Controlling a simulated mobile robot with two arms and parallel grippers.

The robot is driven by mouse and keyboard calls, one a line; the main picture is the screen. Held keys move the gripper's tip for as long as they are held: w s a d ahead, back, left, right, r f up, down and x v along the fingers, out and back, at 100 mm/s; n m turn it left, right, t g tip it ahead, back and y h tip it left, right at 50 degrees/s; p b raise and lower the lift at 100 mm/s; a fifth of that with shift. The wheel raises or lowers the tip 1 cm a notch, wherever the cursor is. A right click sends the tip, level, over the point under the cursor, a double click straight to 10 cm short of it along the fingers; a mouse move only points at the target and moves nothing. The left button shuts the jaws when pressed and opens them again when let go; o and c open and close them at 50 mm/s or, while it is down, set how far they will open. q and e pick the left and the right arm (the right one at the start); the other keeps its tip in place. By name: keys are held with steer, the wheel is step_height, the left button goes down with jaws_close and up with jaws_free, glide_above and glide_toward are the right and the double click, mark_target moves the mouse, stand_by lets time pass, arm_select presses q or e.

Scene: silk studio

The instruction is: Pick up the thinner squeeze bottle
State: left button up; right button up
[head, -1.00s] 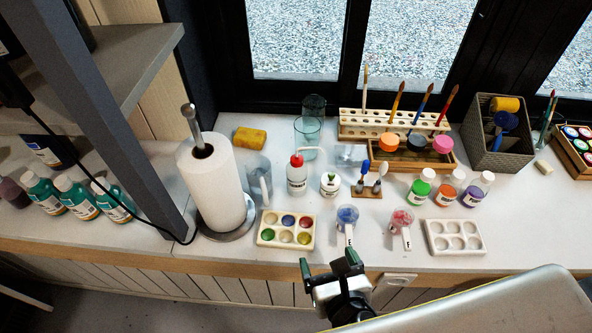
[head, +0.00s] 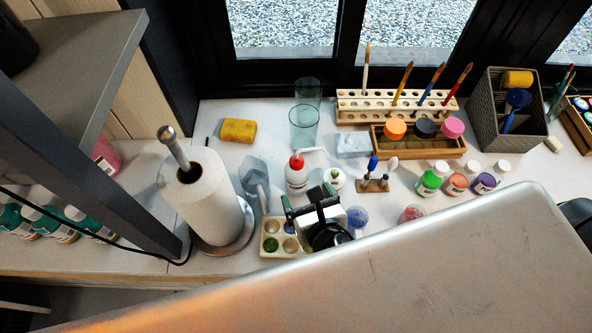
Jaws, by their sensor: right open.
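The thinner squeeze bottle (head: 296,180) is white with a red cap and a bent white spout. It stands upright on the white counter (head: 232,160), and its lower part is close behind my gripper in the picture. My right gripper (head: 308,198) is open and empty, its fingers pointing toward the bottle from the front. It covers part of the paint palette (head: 267,247). I cannot tell whether a finger touches the bottle. My left gripper is not in view.
A small white jar (head: 335,178) stands right of the bottle, and a clear jug (head: 255,178) stands left. Glasses (head: 303,128) are behind. A paper towel roll (head: 203,200) stands further left. A brush rack (head: 390,105) is at the back.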

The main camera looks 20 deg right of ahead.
mark_target(301, 185)
steer(key=shift+w+f, duration=0.15)
steer(key=shift+w, duration=0.25)
steer(key=shift+w+f, duration=0.1)
steer(key=shift+w, duration=0.25)
steer(key=p+x, duration=0.1)
steer(key=x, duration=0.4)
steer(key=shift+w, duration=0.1)
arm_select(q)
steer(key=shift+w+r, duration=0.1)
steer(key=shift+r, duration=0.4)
arm_select(e)
steer(key=c, duration=0.7)
